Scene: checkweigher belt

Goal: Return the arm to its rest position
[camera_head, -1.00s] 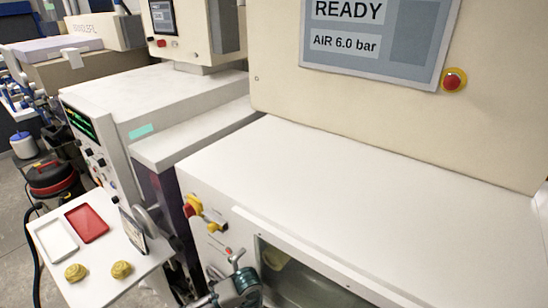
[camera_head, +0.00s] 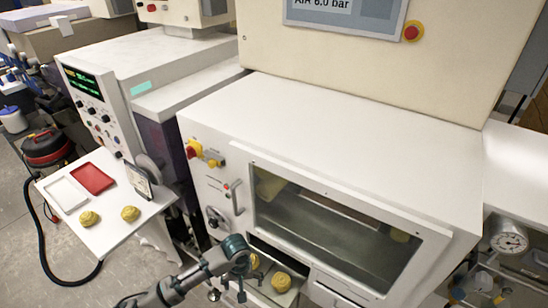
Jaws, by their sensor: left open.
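My left arm comes in from the bottom left, with grey links and a teal wrist. My left gripper (camera_head: 233,290) points down at the bottom of the picture, in front of the white machine's lower opening. Its dark fingers are apart, with nothing seen between them. A yellow lump (camera_head: 281,282) lies in the opening, to the right of the gripper and apart from it. Another yellow lump (camera_head: 254,262) is partly hidden behind my wrist. My right gripper does not show.
The white machine (camera_head: 330,120) has a window (camera_head: 345,232) with yellow lumps inside. A side table (camera_head: 120,222) at left holds a red tray (camera_head: 92,178), a white tray (camera_head: 66,194) and two yellow lumps. A gauge (camera_head: 509,238) is at right. Floor shows at lower left.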

